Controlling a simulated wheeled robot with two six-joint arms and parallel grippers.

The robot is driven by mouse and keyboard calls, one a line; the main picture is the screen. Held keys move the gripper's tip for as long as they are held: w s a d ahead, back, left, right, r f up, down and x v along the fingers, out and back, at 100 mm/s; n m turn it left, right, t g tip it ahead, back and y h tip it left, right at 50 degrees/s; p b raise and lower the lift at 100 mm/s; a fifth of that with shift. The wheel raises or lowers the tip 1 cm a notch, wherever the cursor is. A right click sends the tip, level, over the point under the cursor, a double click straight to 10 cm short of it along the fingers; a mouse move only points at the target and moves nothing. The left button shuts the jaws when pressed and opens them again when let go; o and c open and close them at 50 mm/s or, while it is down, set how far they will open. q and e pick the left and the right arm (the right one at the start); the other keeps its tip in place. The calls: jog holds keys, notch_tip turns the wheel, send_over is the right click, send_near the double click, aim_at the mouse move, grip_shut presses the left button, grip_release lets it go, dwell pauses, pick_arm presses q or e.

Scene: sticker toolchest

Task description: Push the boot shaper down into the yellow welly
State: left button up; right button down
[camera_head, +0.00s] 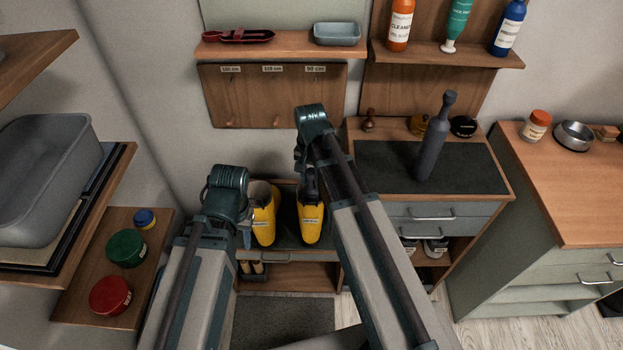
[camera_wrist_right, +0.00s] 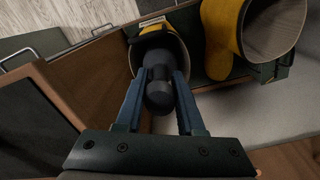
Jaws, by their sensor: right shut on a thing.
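Two yellow wellies stand side by side on a low dark shelf. The right-hand welly (camera_head: 311,224) has a dark grey boot shaper (camera_wrist_right: 158,92) in its opening, with the rounded knob and neck above the rim. My right gripper (camera_wrist_right: 158,80) is shut on the shaper's knob, one finger on each side. In the head view my right gripper (camera_head: 309,187) is directly above this welly, partly hidden by its arm. The left-hand welly (camera_head: 264,217) looks open and empty in the wrist view (camera_wrist_right: 222,38). My left gripper (camera_head: 245,236) is beside it, jaws mostly hidden.
A second grey shaper (camera_head: 433,145) stands upright on the dark-topped cabinet (camera_head: 386,165) to the right. A wooden pegboard (camera_head: 270,95) hangs behind the wellies. Shelves with a grey tub (camera_head: 45,185) and round tins (camera_head: 110,295) are on the left.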

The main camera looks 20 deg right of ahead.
jog(key=shift+f+b, duration=1.05)
jog(key=shift+f, duration=0.3)
jog(key=shift+c, duration=2.2)
grip_release()
jog(key=shift+r, duration=0.2)
notch_tip(320, 180, up, 14)
jog(key=p, duration=1.4)
jog(key=shift+s, duration=0.1)
